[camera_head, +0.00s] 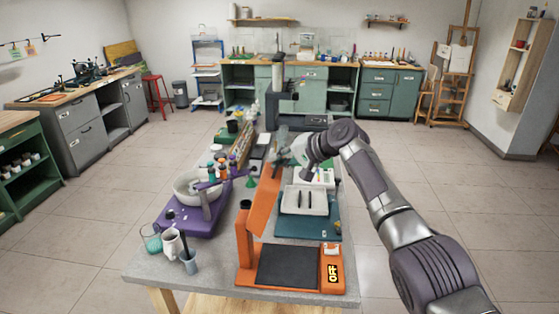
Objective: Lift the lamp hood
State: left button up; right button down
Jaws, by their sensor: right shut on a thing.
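The lamp is an orange device at the front of the table, with an orange base (243,277), a black flat pad (290,266) and a small panel reading "OFF" (334,272). Its orange hood (265,193) stands raised and tilted, rising from the post at the base's left and leaning away to the back. My right gripper (279,158) is shut on the hood's far upper end; its fingertips are small and partly hidden. My left gripper is not in view.
A purple device with a white bowl (195,186) stands left of the hood. A teal device with a white tray (304,200) stands right, under my right arm. Cups (173,243) sit at the front left. Bottles and boxes crowd the back of the table.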

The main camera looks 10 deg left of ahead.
jog(key=c, duration=1.2)
grip_release()
jog(key=shift+c, duration=0.2)
jog(key=shift+d, duration=0.15)
jog(key=v, duration=1.2)
